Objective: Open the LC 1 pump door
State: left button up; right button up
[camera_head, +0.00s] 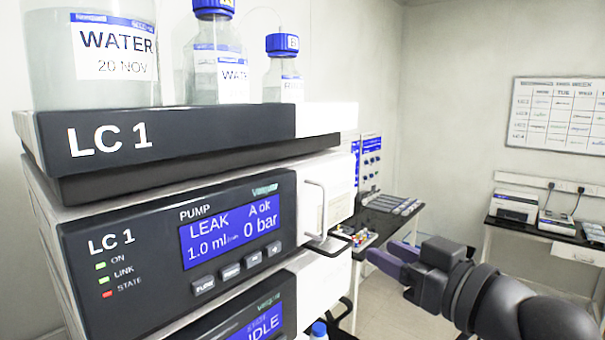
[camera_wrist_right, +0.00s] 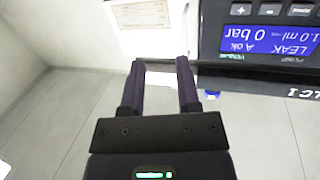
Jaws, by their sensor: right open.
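The LC 1 pump (camera_head: 180,250) is a module with a dark front. Its blue screen (camera_head: 230,233) reads LEAK, A ok, 1.0 ml and 0 bar. Its white door (camera_head: 340,203) is at the right of the dark panel, with a thin upright handle (camera_head: 322,210), and looks shut. The right wrist view shows the pump upside down, with the white door (camera_wrist_right: 152,42) and the handle (camera_wrist_right: 190,30) ahead of the fingers. My right gripper (camera_head: 388,252) is open and empty, right of the handle and apart from it. It also shows in the right wrist view (camera_wrist_right: 160,62). My left gripper is not in view.
A tray marked LC 1 (camera_head: 170,140) on top holds solvent bottles (camera_head: 218,60). Another module (camera_head: 240,318) sits below. A dark bench (camera_head: 385,218) with small items stands behind; another (camera_head: 550,230) stands at the right wall. Floor is clear right of the stack.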

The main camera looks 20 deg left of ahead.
jog(key=n+g, duration=0.1)
send_near(326, 211)
jog(key=a, duration=0.1)
jog(key=shift+y, duration=0.4)
jog(key=p+x, duration=0.1)
jog(key=x, duration=0.2)
jog(key=p+x, duration=0.1)
jog(key=x, duration=0.2)
jog(key=p+x, duration=0.2)
jog(key=x, duration=0.1)
jog(key=shift+w+f, duration=0.3)
jog(key=shift+w, duration=0.15)
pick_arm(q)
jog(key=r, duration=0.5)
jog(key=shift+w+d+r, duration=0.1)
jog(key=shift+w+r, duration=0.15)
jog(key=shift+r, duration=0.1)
pick_arm(e)
grip_shut()
